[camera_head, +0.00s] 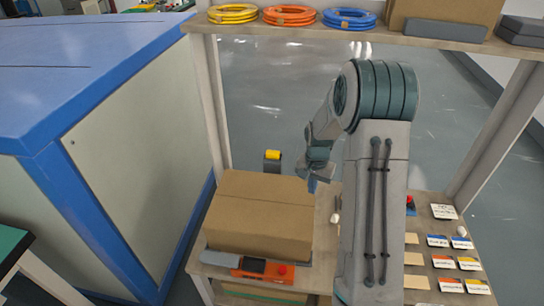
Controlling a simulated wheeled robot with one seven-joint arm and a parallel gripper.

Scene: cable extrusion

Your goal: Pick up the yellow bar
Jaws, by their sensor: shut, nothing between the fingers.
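A small yellow piece (272,154), which looks like the yellow bar, sits at the top of a dark grey upright holder behind the cardboard box. Only its short end shows, and its full length cannot be told. My gripper (312,184) points down to the right of it, just past the box's right edge. The gripper is apart from the yellow piece, shut and empty. Its fingertips are small and partly hidden by the wrist.
A closed cardboard box (258,215) stands on the wooden table, with an orange-and-grey device (262,268) in front. Cards and labels (450,240) lie at right. A wooden shelf (390,35) above holds yellow, orange and blue cable coils (289,15). A blue-framed machine (125,150) stands left.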

